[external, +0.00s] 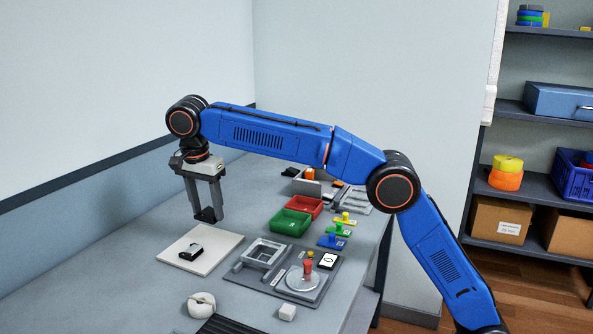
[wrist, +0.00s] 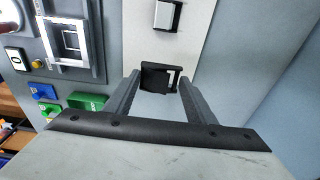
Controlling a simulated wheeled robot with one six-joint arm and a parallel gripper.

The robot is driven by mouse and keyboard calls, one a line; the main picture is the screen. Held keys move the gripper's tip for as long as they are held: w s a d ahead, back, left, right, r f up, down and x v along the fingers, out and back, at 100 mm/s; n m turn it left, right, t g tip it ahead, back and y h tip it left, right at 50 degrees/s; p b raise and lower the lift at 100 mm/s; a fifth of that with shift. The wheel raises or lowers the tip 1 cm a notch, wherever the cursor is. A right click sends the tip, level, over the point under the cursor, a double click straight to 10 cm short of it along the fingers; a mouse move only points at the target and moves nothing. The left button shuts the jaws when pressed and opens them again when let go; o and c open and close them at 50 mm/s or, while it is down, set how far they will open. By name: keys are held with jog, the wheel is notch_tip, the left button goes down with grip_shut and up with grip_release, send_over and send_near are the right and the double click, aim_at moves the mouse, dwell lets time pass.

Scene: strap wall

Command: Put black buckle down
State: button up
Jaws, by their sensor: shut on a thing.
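My gripper (external: 205,211) is shut on the black buckle (external: 209,215) and holds it in the air above the white board (external: 222,246). In the wrist view the black buckle (wrist: 158,76) sits between the fingertips of my gripper (wrist: 160,84), with an opening at its right side. A second piece, black and white (external: 191,252), lies on the board below my gripper. It also shows on the board in the wrist view (wrist: 165,15), at the top edge.
A grey fixture plate (external: 318,285) with a square frame (external: 263,253) lies right of the board. Green (external: 291,222) and red (external: 303,207) trays stand behind it. A white roll (external: 201,304) and a white block (external: 287,312) lie in front. The table left of the board is clear.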

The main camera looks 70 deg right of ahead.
aim_at(211, 238)
jog(key=shift+f, duration=3)
jog(key=o, duration=1.1)
jog(key=shift+f, duration=0.1)
jog(key=shift+c, duration=0.2)
jog(key=r, duration=0.3)
jog(key=a+r, duration=0.1)
jog(key=r, duration=0.7)
jog(key=shift+a, duration=0.15)
jog(key=shift+r, duration=0.55)
